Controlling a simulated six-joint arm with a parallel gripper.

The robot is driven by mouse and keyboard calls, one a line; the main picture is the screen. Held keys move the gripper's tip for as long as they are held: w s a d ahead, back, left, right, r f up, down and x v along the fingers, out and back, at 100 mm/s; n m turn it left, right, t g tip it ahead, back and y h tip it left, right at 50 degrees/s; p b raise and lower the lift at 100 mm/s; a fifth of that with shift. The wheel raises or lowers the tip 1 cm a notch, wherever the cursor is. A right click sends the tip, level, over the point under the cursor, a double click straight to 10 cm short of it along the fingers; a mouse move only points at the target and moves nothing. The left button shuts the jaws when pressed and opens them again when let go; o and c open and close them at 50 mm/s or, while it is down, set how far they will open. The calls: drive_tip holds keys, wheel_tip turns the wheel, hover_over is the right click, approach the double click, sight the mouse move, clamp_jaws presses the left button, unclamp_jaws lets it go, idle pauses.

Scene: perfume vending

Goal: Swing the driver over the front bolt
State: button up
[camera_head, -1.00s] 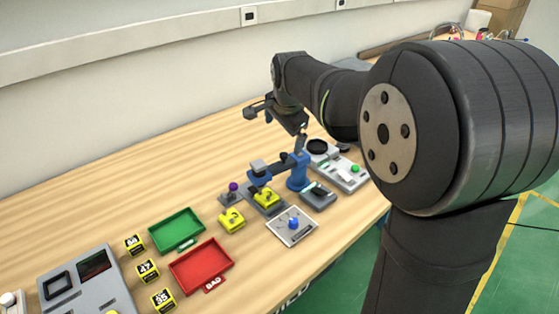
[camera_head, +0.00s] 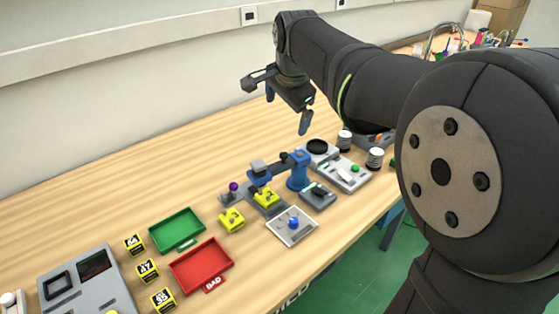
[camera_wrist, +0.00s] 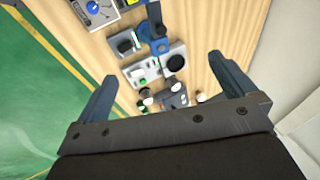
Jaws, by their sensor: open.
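The driver is a blue post (camera_head: 298,172) with a dark swing arm (camera_head: 277,166) reaching left to a grey-topped head (camera_head: 259,168). The head is over or beside a yellow block (camera_head: 266,196) in a grey fixture (camera_head: 257,208); I cannot tell which. The bolts are too small to make out. My gripper (camera_head: 287,110) is open and empty, above and behind the driver, clear of it. In the wrist view, its fingers (camera_wrist: 162,68) are spread wide, and the blue post (camera_wrist: 153,38) shows beyond them near the top.
A green tray (camera_head: 177,231) and a red BAD tray (camera_head: 201,266) lie at left, with yellow numbered blocks (camera_head: 147,270) beside them. A loose yellow block (camera_head: 232,220) and a plate with a blue knob (camera_head: 292,226) stand in front. A grey panel (camera_head: 342,172) stands right of the post.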

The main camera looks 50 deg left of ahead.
drive_tip(key=shift+s+d+r, duration=0.1)
drive_tip(key=shift+d+r, duration=0.15)
drive_tip(key=shift+r, duration=0.35)
drive_tip(key=c, duration=1.2)
drive_tip(key=shift+o, duration=0.2)
drive_tip(key=m+g+h, duration=0.2)
drive_tip(key=m+h, duration=0.2)
drive_tip(key=m, duration=1.1)
hover_over(284, 154)
wheel_tip(284, 154, down, 3)
wheel_tip(284, 154, down, 17)
drive_tip(key=shift+f, duration=0.2)
clamp_jaws()
